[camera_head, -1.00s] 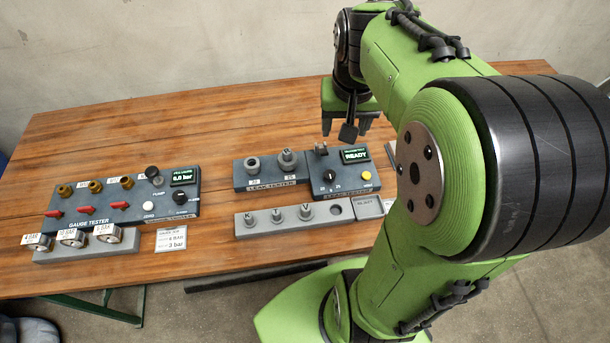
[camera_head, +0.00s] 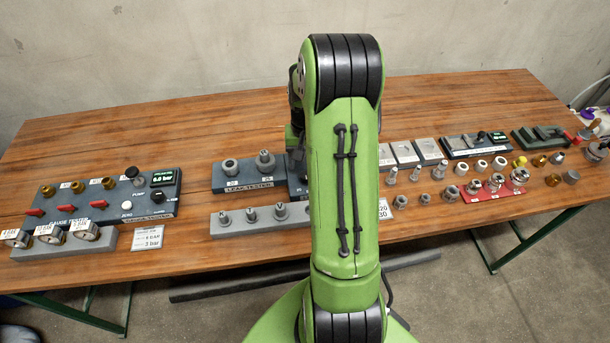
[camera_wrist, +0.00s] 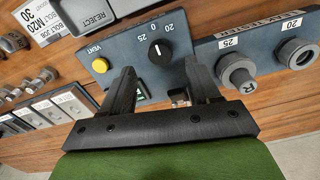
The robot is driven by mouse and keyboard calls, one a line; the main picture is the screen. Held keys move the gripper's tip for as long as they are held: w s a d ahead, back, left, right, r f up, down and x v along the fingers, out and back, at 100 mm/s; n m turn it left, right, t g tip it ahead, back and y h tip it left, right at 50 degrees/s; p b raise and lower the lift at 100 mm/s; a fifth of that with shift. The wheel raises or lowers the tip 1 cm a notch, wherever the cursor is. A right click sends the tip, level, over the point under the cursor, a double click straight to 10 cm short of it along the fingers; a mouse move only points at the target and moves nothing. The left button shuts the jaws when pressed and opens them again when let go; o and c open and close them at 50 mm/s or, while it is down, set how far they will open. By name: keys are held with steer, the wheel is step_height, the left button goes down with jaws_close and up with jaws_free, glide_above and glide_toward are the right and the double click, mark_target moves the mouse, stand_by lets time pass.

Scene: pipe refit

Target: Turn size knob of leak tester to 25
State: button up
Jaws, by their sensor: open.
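The leak tester shows in the head view as a dark block (camera_head: 228,187) with two sockets, one holding a plug; its control panel is mostly behind my arm. In the wrist view the tester's panel (camera_wrist: 188,42) carries the black size knob (camera_wrist: 160,51), with 25, 0 and 20 printed beside it. The knob's white mark appears to point toward 0. A yellow VENT button (camera_wrist: 100,65) is left of the knob. My gripper (camera_wrist: 160,70) is open and empty; its fingers point at the panel, with the knob between and beyond the tips. The head view hides the gripper.
The gauge tester (camera_head: 80,208) stands at the left. A plug rack (camera_head: 236,228) lies in front of the leak tester, and a REJECT tray (camera_wrist: 105,12) is near it. Several fittings and a red stand (camera_head: 497,202) crowd the right. The table's back strip is clear.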

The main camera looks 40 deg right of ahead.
step_height(320, 180, down, 6)
steer(key=shift+r+b, duration=0.25)
steer(key=shift+b, duration=0.2)
steer(key=c, duration=1)
steer(key=shift+c, duration=0.2)
steer(key=n, duration=0.4)
steer(key=shift+n, duration=2.4)
